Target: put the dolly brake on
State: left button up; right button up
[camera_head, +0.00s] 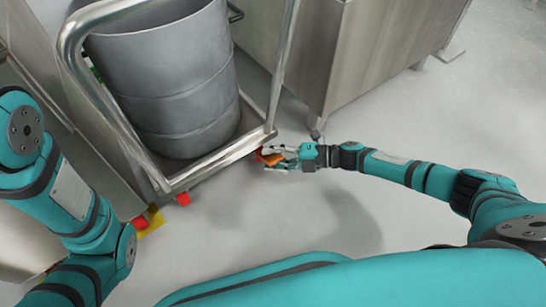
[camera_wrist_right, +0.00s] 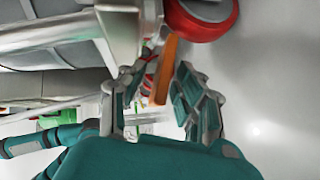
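The dolly (camera_head: 215,164) is a steel frame with a tall push handle (camera_head: 95,100), and it carries a grey drum (camera_head: 175,75). An orange brake pedal (camera_head: 272,159) juts out at its right front corner, beside a red caster. In the right wrist view the orange pedal (camera_wrist_right: 166,68) stands next to the red caster wheel (camera_wrist_right: 203,20). My right gripper (camera_head: 275,158) is at the pedal. In its wrist view the gripper (camera_wrist_right: 160,80) is open, with the pedal between its fingers; I cannot tell whether they touch it. My left arm shows at the left, its gripper outside the view.
A steel cabinet (camera_head: 370,45) stands behind and right of the dolly. The floor to the right (camera_head: 420,120) is clear.

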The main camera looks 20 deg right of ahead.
jog(key=shift+c, duration=0.4)
grip_shut()
jog(key=f+n+t+y+b, duration=0.1)
jog(key=b, duration=0.2)
jog(key=shift+s+f, duration=0.1)
jog(key=shift+f, duration=0.05)
jog(key=shift+f+n+y+b, duration=0.15)
jog(key=shift+n+y+b, duration=0.15)
jog(key=shift+n+y, duration=0.35)
jog(key=shift+f+n+t+y, duration=0.25)
jog(key=shift+n+y, duration=0.35)
jog(key=shift+n, duration=0.1)
jog(key=shift+f+n+t+y, duration=0.2)
jog(key=shift+n+t+y, duration=0.05)
jog(key=shift+n+y, duration=0.35)
